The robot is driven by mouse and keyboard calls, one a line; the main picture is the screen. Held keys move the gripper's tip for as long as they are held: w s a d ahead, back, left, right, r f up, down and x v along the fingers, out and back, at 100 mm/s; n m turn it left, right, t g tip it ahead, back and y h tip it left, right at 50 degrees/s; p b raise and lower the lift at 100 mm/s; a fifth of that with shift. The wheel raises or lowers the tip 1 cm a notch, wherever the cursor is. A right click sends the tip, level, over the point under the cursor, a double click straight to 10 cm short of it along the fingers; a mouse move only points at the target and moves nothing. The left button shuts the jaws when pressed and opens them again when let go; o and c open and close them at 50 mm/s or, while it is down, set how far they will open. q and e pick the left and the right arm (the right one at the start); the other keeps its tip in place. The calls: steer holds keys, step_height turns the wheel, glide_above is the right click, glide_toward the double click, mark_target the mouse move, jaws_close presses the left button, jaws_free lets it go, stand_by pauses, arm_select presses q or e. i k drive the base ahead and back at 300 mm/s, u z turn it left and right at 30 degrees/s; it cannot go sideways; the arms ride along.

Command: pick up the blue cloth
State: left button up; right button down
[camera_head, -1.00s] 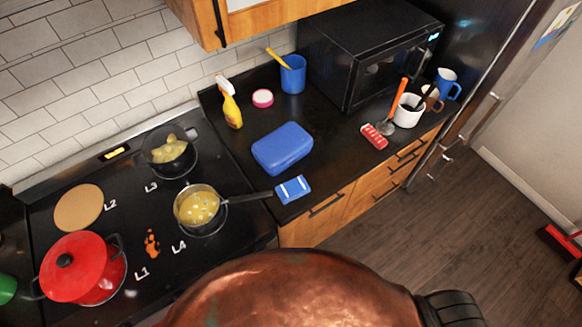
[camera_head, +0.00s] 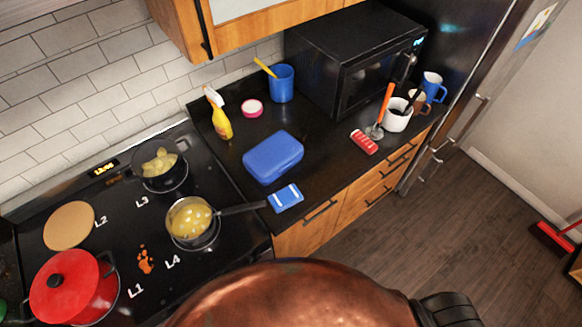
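A small folded blue cloth with white stripes (camera_head: 285,198) lies flat on the black counter near its front edge. It lies just right of the end of a saucepan handle and in front of a larger blue box (camera_head: 273,157). Nothing covers the cloth. Neither of my grippers shows in the head view.
A stove on the left holds a red pot (camera_head: 75,288), a saucepan of yellow food (camera_head: 190,222) and a dark pot (camera_head: 158,165).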

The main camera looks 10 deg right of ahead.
mark_target(283, 199)
steer(key=u, duration=2.25)
steer(key=k, duration=0.75)
steer(key=z, duration=1.45)
steer(key=i, duration=0.5)
steer(key=z, duration=0.05)
